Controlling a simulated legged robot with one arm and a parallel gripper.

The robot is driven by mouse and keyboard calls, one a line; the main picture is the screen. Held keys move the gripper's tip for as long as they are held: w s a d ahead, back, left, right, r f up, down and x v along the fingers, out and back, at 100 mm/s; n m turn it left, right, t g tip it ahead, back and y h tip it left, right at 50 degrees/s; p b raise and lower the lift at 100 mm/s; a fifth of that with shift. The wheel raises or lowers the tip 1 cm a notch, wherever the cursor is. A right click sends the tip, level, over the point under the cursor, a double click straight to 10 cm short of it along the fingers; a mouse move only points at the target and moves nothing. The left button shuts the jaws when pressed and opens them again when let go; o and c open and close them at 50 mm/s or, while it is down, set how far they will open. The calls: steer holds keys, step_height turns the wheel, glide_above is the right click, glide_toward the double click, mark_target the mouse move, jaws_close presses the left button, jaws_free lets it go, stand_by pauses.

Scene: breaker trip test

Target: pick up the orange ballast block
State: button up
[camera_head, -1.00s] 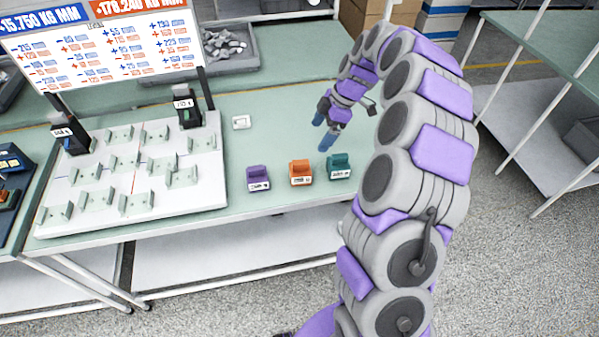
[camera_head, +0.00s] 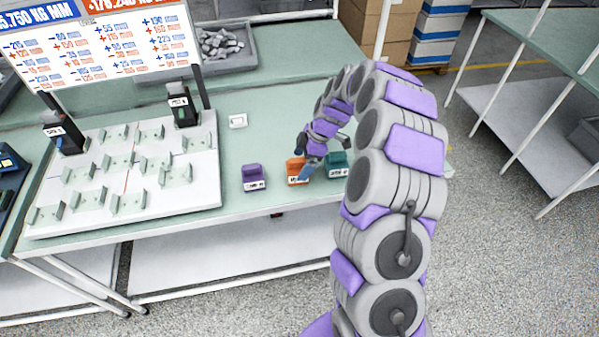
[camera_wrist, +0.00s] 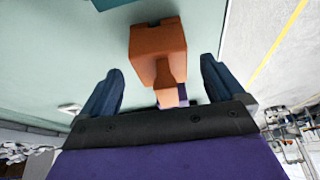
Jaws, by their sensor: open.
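The orange ballast block (camera_head: 296,172) stands on the green table between a purple block (camera_head: 254,177) and a teal block (camera_head: 338,164). My gripper (camera_head: 302,164) is at the orange block in the head view and hides part of it. In the wrist view the orange block (camera_wrist: 158,55) shows ahead of and between the two blue fingers of my open gripper (camera_wrist: 155,80), with a visible gap on each side. Its narrower part points toward the palm. A bit of purple shows behind it. I cannot tell how deep the block sits between the fingers.
A white board (camera_head: 130,205) with several clear brackets fills the table's left part, under a sign (camera_head: 110,50). A grey tray of metal pieces (camera_head: 222,45) stands behind. A small white item (camera_head: 238,121) lies on the table. A shelf rack (camera_head: 530,80) stands right.

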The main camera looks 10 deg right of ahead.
mark_target(296, 167)
steer(key=x, duration=0.3)
steer(key=shift+a+r, duration=0.15)
steer(key=shift+a, duration=0.45)
steer(key=shift+d, duration=0.55)
steer(key=c, duration=0.6)
steer(key=shift+a, duration=0.35)
steer(key=c, duration=0.5)
steer(key=shift+c, duration=0.2)
